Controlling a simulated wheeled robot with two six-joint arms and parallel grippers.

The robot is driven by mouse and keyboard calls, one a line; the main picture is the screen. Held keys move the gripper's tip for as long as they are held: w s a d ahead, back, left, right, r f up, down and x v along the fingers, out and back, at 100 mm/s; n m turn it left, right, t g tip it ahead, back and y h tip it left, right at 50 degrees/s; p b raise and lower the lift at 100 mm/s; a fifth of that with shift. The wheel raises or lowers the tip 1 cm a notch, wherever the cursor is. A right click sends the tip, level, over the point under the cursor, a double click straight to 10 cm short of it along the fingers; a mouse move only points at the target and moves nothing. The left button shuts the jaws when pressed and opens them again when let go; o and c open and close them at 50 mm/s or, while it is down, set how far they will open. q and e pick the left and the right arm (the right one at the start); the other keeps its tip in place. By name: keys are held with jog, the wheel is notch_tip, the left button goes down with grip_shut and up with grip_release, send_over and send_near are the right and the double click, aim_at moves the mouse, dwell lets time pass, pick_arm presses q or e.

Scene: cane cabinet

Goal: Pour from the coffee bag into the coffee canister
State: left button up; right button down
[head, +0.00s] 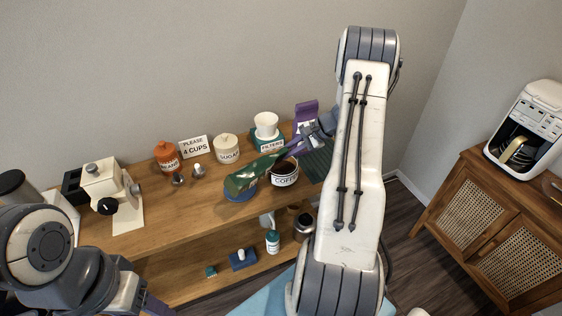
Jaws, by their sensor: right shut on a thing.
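The green coffee bag (245,178) is held tilted in the air, its wide end low and to the left. My right gripper (297,148) is shut on its narrower right end. The white coffee canister (285,181), labelled COFFEE, stands open on the wooden counter with dark contents showing. The bag's wide end hangs left of the canister in the picture. Whether anything leaves the bag cannot be seen. My left arm is at the lower left; its fingertips are out of the picture.
A sugar canister (227,155), a filters box (270,144) with a white cup (266,122), and a purple bag (306,112) stand behind. A cream grinder (103,183) stands left. The front middle counter (185,225) is clear.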

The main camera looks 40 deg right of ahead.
jog(key=shift+d+f+m+y, duration=0.1)
jog(key=shift+d+m+y, duration=0.4)
jog(key=shift+y, duration=0.7)
dwell(5.6)
